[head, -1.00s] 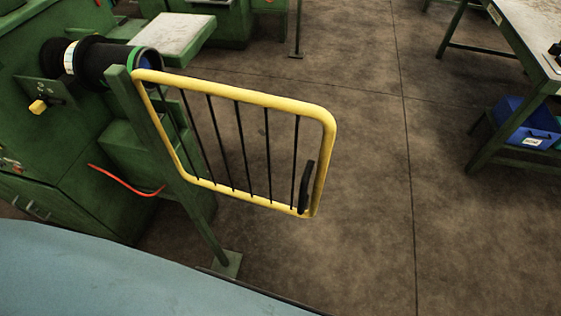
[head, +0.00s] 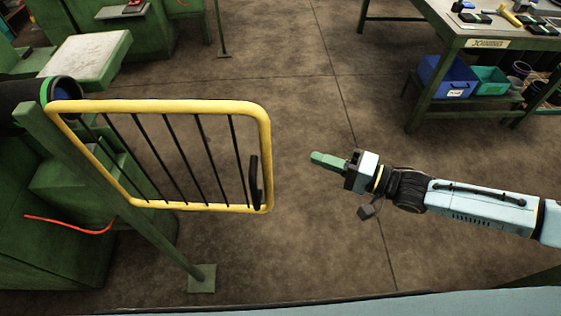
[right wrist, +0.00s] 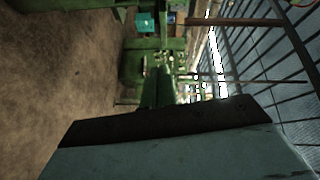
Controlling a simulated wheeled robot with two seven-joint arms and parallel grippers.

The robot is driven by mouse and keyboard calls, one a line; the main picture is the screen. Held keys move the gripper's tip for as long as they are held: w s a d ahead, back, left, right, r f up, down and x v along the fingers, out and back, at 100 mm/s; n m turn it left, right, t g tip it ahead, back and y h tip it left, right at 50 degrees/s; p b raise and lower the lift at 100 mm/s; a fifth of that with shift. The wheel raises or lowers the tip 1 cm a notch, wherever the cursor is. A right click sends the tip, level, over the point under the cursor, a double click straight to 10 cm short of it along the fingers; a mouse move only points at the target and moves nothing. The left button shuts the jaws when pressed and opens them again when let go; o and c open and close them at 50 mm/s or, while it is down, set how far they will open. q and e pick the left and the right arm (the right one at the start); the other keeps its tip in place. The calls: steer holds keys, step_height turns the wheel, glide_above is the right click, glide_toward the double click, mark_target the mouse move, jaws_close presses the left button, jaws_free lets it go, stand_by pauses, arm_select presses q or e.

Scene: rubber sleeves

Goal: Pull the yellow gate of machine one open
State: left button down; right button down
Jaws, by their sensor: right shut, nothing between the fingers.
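The yellow gate (head: 170,107) with black bars is hinged on a green post (head: 120,195) beside the green machine, at the left of the head view. It stands out over the floor. Its black handle (head: 254,182) is on the free right side. My right gripper (head: 318,158) comes in from the right, with green fingertips together and empty. It points at the gate's handle side, with a clear gap of floor between them. The right wrist view shows none of the gate that I can make out. My left gripper is not in view.
A green-legged workbench (head: 480,40) with tools on top stands at the upper right. A blue bin (head: 447,76) and a teal bin (head: 489,81) sit on its lower shelf. Open floor (head: 310,110) lies between gate and bench.

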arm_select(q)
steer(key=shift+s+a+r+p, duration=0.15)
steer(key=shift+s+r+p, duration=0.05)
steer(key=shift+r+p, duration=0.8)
arm_select(e)
steer(key=s+a+r+m+g+y, duration=0.1)
steer(key=s+a+r, duration=0.1)
steer(key=a, duration=0.7)
steer(key=shift+a+r, duration=0.25)
steer(key=shift+r, duration=0.1)
steer(key=shift+s, duration=0.15)
